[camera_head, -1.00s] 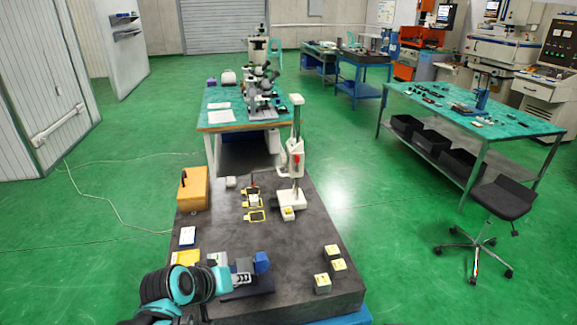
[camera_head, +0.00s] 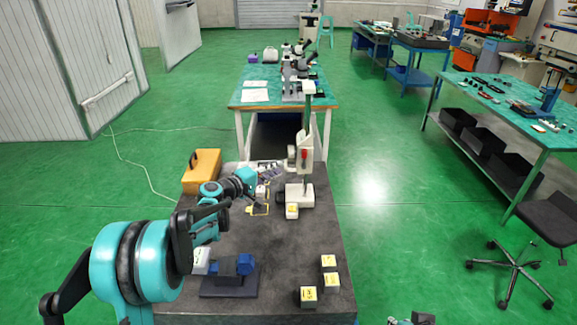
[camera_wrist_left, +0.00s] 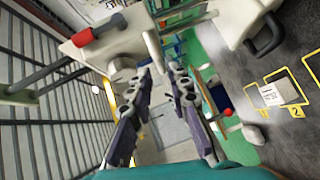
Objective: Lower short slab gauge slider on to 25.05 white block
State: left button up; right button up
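The short slab gauge stands at the far right of the dark slab in the head view. Its white slider (camera_head: 298,153), with a red part, sits partway up the column, above the white base (camera_head: 300,193). A small white block with a yellow top (camera_head: 292,211) is at the front of the base; its marking is unreadable. My left gripper (camera_head: 270,172) is just left of the gauge. In the left wrist view its fingers (camera_wrist_left: 158,72) are apart and empty, close to the white slider (camera_wrist_left: 125,40) with its red knob. Part of my right arm (camera_head: 412,319) shows at the bottom edge.
Several white blocks with yellow tops (camera_head: 331,279) stand at the front right. A blue device (camera_head: 245,265) on a dark plate is front left. An orange case (camera_head: 201,171) is back left. Yellow outlines (camera_wrist_left: 290,83) surround places behind. The slab's middle is clear.

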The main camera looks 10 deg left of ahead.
aim_at(286, 164)
pick_arm(q)
jog(key=b+x, duration=0.1)
jog(key=x, duration=0.4)
jog(key=shift+w+d, duration=0.15)
jog(key=shift+w, duration=0.1)
grip_shut()
jog(key=shift+f, duration=0.15)
